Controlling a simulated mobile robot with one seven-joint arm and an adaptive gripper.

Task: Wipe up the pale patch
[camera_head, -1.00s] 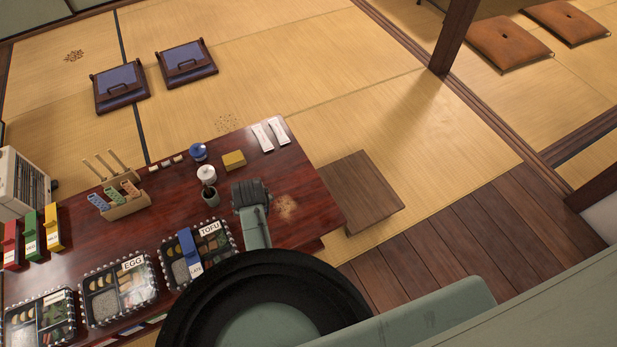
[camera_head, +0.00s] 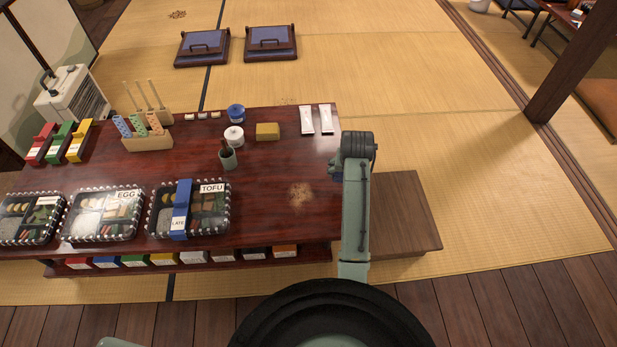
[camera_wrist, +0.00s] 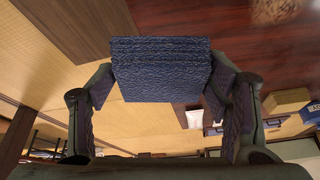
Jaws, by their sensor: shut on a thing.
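The pale patch (camera_head: 300,194) is a small speckled tan smear on the right part of the dark red table (camera_head: 265,215). Part of it also shows at the top right of the wrist view (camera_wrist: 272,10). My gripper (camera_wrist: 160,78) is shut on a folded dark blue textured cloth (camera_wrist: 160,70), held between its two fingers. In the head view my arm reaches past the table's right edge, to the right of the patch. There the gripper and cloth are mostly hidden behind the arm. The cloth looks apart from the patch.
Bento boxes (camera_head: 103,213) line the table's near left side. A dark cup (camera_head: 228,158), a white pot (camera_head: 234,136), a yellow block (camera_head: 267,131) and white packets (camera_head: 316,119) stand beyond the patch. A low wooden step (camera_head: 405,210) sits right of the table. The tabletop around the patch is clear.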

